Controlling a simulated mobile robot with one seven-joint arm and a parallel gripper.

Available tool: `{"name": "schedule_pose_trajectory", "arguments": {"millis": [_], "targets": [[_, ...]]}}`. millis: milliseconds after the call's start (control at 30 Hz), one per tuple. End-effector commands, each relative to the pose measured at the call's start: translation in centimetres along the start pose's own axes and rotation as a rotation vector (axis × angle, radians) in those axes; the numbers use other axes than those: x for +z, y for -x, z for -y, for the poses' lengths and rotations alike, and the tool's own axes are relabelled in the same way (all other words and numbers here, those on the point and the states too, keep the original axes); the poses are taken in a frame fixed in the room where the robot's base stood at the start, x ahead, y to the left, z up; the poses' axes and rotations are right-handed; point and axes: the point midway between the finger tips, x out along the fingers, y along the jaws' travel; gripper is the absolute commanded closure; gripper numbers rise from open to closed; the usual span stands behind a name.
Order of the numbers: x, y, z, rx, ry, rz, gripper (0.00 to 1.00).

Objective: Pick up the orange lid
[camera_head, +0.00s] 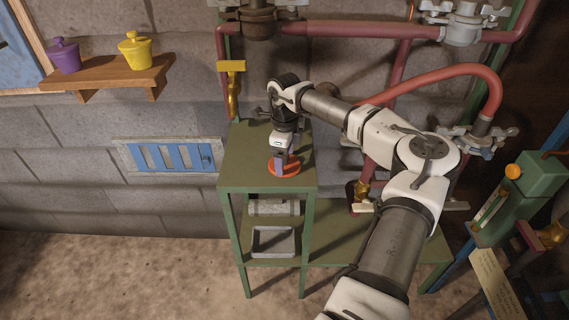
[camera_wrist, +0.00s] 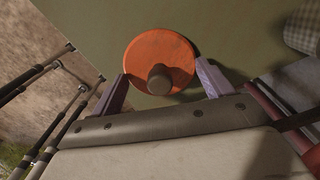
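The orange lid (camera_head: 290,168) is a flat round disc lying on the top of the green table (camera_head: 240,158). My gripper (camera_head: 283,163) points down just over the lid. In the wrist view its two purple fingers (camera_wrist: 163,83) stand apart on either side of the knob, with gaps showing between them and it. The gripper is open and holds nothing.
A shelf (camera_head: 110,74) on the wall holds a purple pot (camera_head: 64,56) and a yellow pot (camera_head: 136,51). Red pipes (camera_head: 330,29) run behind and right of the table. A yellow-handled valve (camera_head: 233,88) stands at its back left. A checked item (camera_wrist: 301,28) lies near the lid.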

Motion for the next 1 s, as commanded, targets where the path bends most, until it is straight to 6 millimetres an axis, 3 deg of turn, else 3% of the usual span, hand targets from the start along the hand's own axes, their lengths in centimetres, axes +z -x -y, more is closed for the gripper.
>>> {"name": "schedule_pose_trajectory", "arguments": {"millis": [67,500,833,1000], "targets": [[0.0,-0.2,0.0,0.002,-0.001,-0.001,0.44],[-0.1,-0.3,-0.1,0.003,-0.001,-0.003,1.0],[-0.1,-0.3,-0.1,0.004,0.0,-0.003,1.0],[-0.1,0.7,0.0,0.002,-0.001,-0.003,1.0]]}}
